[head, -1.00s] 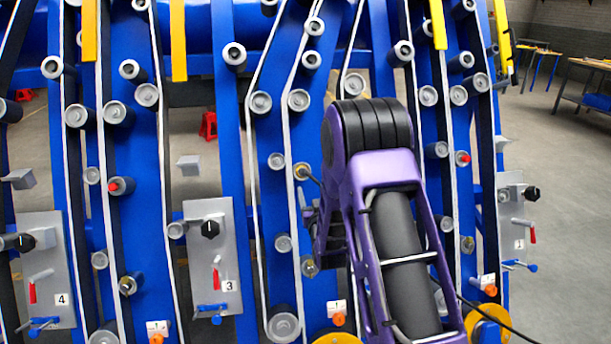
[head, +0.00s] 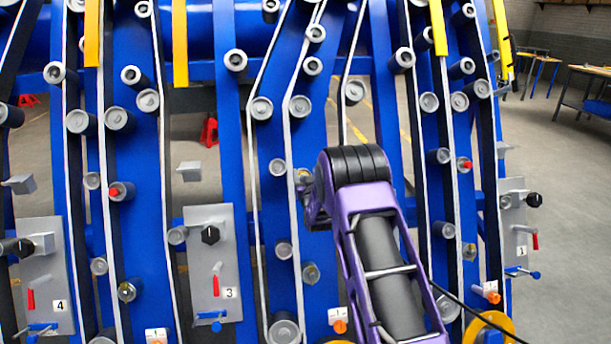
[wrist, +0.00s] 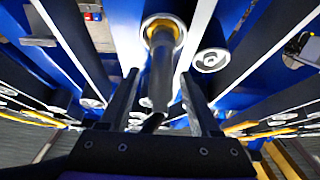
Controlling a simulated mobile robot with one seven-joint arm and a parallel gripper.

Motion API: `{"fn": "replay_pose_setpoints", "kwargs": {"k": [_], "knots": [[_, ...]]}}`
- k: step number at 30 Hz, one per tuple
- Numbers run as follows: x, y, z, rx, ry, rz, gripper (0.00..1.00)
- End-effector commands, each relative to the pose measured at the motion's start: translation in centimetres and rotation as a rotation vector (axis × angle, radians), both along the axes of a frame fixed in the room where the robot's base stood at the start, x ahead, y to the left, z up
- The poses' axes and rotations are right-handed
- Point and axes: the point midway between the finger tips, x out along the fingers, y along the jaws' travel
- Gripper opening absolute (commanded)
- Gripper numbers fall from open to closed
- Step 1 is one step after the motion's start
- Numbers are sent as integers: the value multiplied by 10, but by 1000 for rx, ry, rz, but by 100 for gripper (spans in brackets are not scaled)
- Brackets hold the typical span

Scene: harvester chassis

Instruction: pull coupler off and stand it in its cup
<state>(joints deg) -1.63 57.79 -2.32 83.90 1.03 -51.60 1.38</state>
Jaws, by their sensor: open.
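In the wrist view a dark, rod-like coupler (wrist: 162,75) runs out from a round socket with a brass-yellow ring (wrist: 164,27) on a blue panel. My gripper (wrist: 160,88) is open, with one dark finger on each side of the coupler; I cannot tell whether either finger touches it. In the head view my gripper (head: 307,196) is at the middle blue panel, mostly hidden by my purple arm, and the coupler there is hidden or too small to make out. I cannot pick out the cup for certain in either view.
Blue upright panels carry many grey rollers (head: 261,108) and pale belts close around my arm. A grey plate marked 3 (head: 212,262) with a black knob and red lever stands to the left. A black cable (head: 475,312) trails to the right. Open floor (head: 560,150) lies far right.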

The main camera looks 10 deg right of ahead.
Motion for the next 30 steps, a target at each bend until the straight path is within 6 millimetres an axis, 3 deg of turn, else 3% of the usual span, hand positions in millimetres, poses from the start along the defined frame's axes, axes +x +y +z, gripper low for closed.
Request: {"fn": "replay_pose_setpoints", "kwargs": {"k": [8, 18, 30], "knots": [[1, 0, 0, 0, -1, 0, 62], [1, 0, 0, 0, -1, 0, 0], [-3, 0, 4, 0, -3, 0, 0]]}}
